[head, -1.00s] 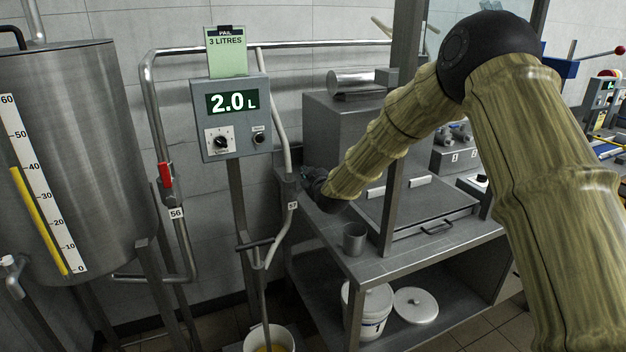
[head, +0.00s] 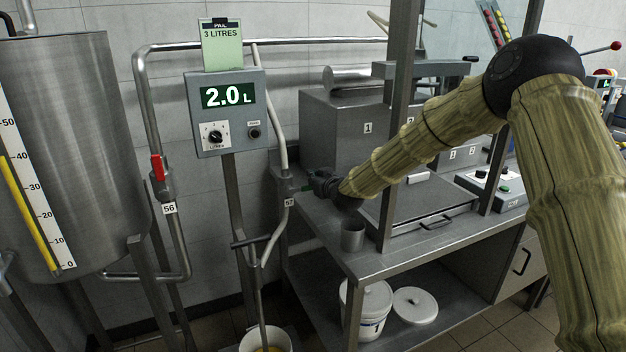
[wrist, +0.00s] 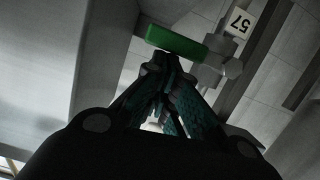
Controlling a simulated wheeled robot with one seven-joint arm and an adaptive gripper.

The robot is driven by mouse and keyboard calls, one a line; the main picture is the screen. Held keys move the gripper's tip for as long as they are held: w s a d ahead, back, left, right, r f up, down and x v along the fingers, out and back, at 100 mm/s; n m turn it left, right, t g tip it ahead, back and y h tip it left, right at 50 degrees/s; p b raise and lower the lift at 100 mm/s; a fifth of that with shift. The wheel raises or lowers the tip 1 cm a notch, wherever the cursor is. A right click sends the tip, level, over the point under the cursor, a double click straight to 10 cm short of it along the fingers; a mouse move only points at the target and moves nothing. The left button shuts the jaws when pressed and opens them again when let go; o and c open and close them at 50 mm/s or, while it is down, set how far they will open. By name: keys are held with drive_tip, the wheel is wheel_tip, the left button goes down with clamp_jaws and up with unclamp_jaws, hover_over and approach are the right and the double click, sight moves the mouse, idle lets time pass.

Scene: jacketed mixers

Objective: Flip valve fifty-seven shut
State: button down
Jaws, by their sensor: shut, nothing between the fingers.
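Valve fifty-seven's green handle (wrist: 177,41) shows in the wrist view, sticking out from the valve body (wrist: 218,68) and lying roughly across the pipe. Its tag 57 (wrist: 241,22) is beside it; in the head view the tag (head: 289,202) sits low on the pale pipe (head: 279,120). My gripper (wrist: 163,62) is shut and empty, its fingertips right at the green handle's near side; whether they touch it I cannot tell. In the head view my gripper (head: 318,184) is just right of the valve and hides most of the handle.
Valve 56 with a red handle (head: 158,168) stands left on another pipe. A control box (head: 226,112) reads 2.0 L under a card (head: 222,46) saying 3 litres. A pail (head: 266,341) is below.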

idle(0.4)
drive_tip(key=s+d+r, duration=0.3)
drive_tip(key=s+r, duration=0.3)
drive_tip(key=s, duration=0.3)
drive_tip(key=shift+d+r, duration=0.2)
drive_tip(key=shift+r, duration=0.05)
drive_tip(key=shift+f, duration=0.1)
idle(0.3)
